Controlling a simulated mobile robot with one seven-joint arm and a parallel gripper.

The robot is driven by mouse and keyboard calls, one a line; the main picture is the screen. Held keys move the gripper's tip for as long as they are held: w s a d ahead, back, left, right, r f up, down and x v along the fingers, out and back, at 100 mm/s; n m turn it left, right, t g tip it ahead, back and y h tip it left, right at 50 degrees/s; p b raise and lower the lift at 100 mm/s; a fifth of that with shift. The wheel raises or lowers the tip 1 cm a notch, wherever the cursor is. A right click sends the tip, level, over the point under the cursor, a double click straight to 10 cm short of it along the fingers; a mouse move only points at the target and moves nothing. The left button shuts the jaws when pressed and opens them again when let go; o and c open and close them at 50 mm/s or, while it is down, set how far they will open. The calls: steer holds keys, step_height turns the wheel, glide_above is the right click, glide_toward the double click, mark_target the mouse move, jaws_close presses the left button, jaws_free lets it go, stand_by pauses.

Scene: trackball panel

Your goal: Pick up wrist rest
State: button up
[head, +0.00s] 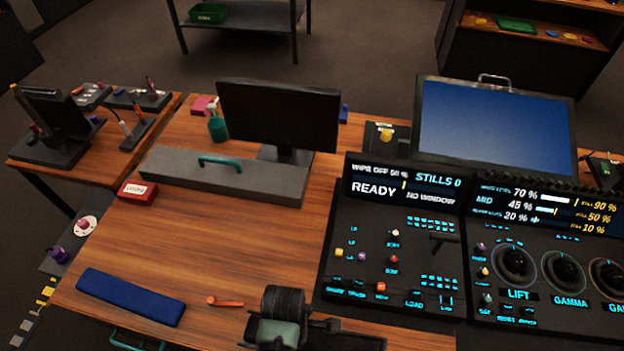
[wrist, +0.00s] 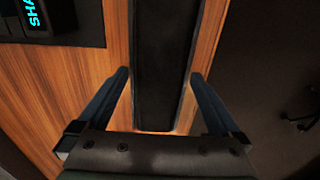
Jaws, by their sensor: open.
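A long black bar, which looks like the wrist rest (head: 345,342), lies on the wooden desk along its front edge, below the control panel. It also shows in the wrist view (wrist: 161,45), running up the picture. My gripper (wrist: 160,75) is open, with one finger on each side of the bar and a gap on both sides. I cannot tell how far above the desk the fingertips are. In the head view my gripper (head: 284,335) is over the bar's left part and hides it.
The control panel (head: 390,260) stands behind the bar. An orange-handled tool (head: 226,302) and a blue bar (head: 130,296) lie to the left on the desk. A grey box with a teal handle (head: 225,178) and a monitor (head: 278,115) are farther back.

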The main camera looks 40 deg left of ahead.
steer(key=c, duration=1.4)
steer(key=shift+r, duration=0.1)
steer(key=shift+c, duration=0.2)
